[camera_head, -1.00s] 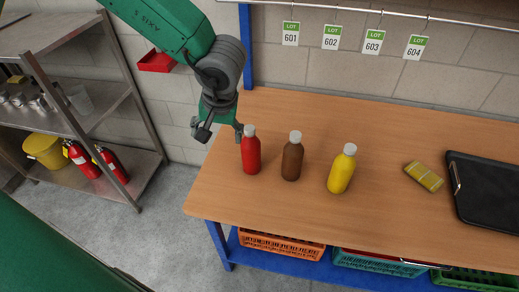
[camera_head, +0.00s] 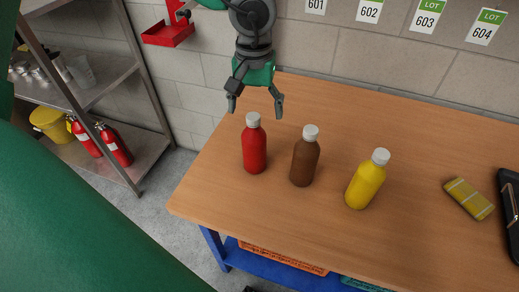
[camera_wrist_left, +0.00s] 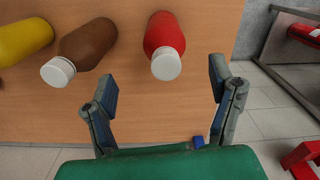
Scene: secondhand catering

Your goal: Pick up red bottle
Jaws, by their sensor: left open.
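The red bottle (camera_head: 254,148) with a white cap stands upright on the wooden table (camera_head: 330,240), leftmost of three bottles. My left gripper (camera_head: 255,108) is open and empty, just behind and above the red bottle's cap. In the left wrist view, the red bottle (camera_wrist_left: 164,38) lies ahead of the gap between the open fingers (camera_wrist_left: 163,95), not between them. The brown bottle (camera_head: 304,160) stands close to its right, and the yellow bottle (camera_head: 366,182) stands further right. My right gripper is not in view.
A yellow sponge (camera_head: 468,198) and a black tray (camera_head: 511,210) lie to the right on the table. The wall with lot tags is behind. A metal shelf (camera_head: 100,85) with red extinguishers (camera_head: 115,146) stands at the left. The table's front area is clear.

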